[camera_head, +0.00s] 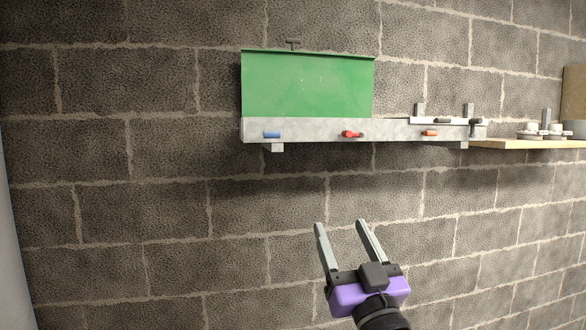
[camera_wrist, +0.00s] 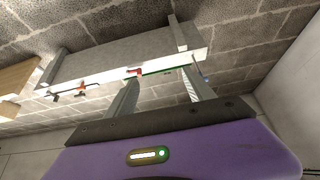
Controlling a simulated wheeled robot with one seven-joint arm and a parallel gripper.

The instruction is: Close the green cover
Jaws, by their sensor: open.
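The green cover (camera_head: 308,85) is a flat panel that stands upright against the block wall, above a grey metal ledge (camera_head: 215,0). The ledge's front face (camera_head: 215,132) is out of place as a mark; the ledge itself runs just below the cover (camera_head: 300,128). A small dark handle (camera_head: 293,43) shows at the cover's top edge. My gripper (camera_head: 341,226) is open and empty, below the ledge and apart from it. In the wrist view my gripper's fingers (camera_wrist: 158,90) point up toward the ledge's underside (camera_wrist: 120,55), and only a thin green strip of the cover (camera_wrist: 165,71) shows.
Blue (camera_head: 271,135), red (camera_head: 352,134) and orange (camera_head: 430,133) handles stick out from the ledge's front. A wooden shelf (camera_head: 530,144) with reel-like items (camera_head: 540,131) is at the right. The wall below the ledge is clear.

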